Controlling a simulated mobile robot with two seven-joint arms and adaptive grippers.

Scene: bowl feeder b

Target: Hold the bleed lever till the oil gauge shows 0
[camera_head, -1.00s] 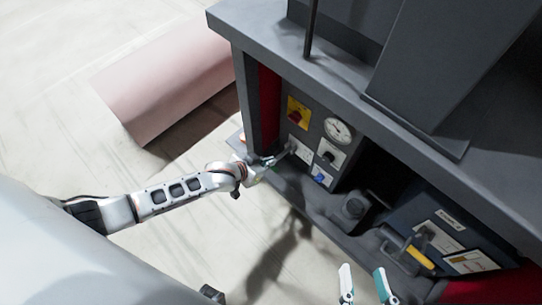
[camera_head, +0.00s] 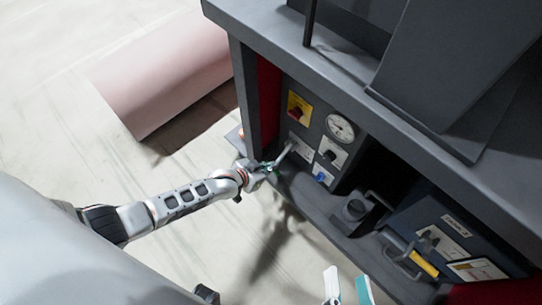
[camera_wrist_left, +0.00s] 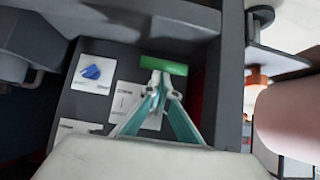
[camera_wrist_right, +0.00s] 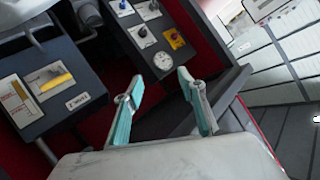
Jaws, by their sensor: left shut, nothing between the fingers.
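The bleed lever (camera_head: 284,154) sticks out from the lower left of the control panel. A green bar (camera_wrist_left: 163,65), apparently its grip, shows in the left wrist view. My left gripper (camera_head: 268,167) is shut and empty at the lever's outer end. In the left wrist view its fingertips (camera_wrist_left: 160,80) meet just below the green bar; whether they touch it I cannot tell. The round white oil gauge (camera_head: 340,127) is at the panel's upper right, also in the right wrist view (camera_wrist_right: 163,60); its reading is too small to tell. My right gripper (camera_head: 347,286) is open and empty.
A red-and-yellow switch (camera_head: 298,106), a black knob (camera_head: 331,153) and a blue knob (camera_head: 321,174) sit near the lever. A yellow-handled part (camera_head: 423,262) is at lower right. The machine's top (camera_head: 258,32) overhangs the panel. Floor left is clear before a pink cylinder (camera_head: 160,68).

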